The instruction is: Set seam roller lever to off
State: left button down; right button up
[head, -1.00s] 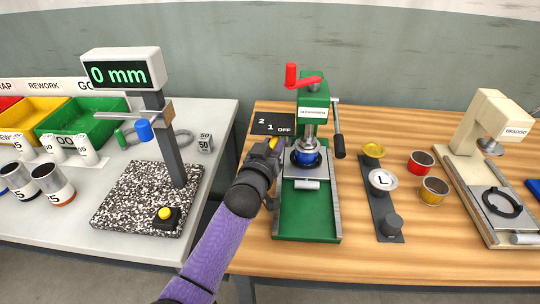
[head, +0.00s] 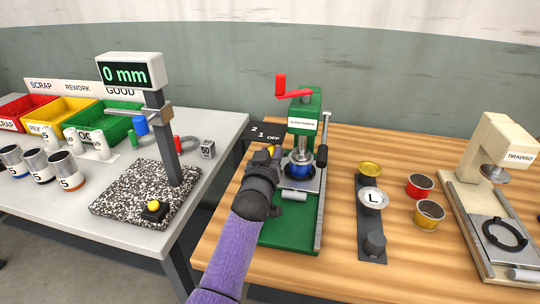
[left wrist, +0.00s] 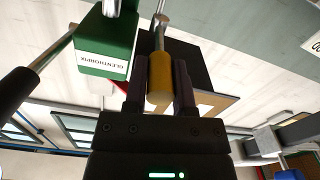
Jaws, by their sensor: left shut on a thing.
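The green seam roller machine (head: 300,108) stands on the wooden table, with a red crank (head: 293,92) on top. A black plate (head: 262,133) marked 2, 1 and OFF sits at its left side. My left gripper (head: 268,158) is at the machine's left, just in front of this plate. In the left wrist view my left gripper (left wrist: 160,95) is shut on the yellow grip of the lever (left wrist: 159,72), whose metal rod runs up from it. The gripper hides most of the lever in the head view, so its exact setting cannot be told. My right gripper is not in view.
A dark strip with round parts (head: 371,242), two cans and a cream press (head: 490,150) stand to the right. A gauge (head: 130,72) stands left.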

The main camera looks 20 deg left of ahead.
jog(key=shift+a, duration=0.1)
pick_arm(q)
jog(key=c, duration=0.7)
grip_release()
jog(key=shift+d, duration=0.1)
jog(key=shift+c, duration=0.2)
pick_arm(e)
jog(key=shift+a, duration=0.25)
pick_arm(q)
jog(key=s+d+p, duration=0.1)
jog(key=s+p, duration=0.2)
jog(key=s, duration=0.6)
jog(key=shift+s+d+p, duration=0.3)
jog(key=shift+s+p, duration=0.05)
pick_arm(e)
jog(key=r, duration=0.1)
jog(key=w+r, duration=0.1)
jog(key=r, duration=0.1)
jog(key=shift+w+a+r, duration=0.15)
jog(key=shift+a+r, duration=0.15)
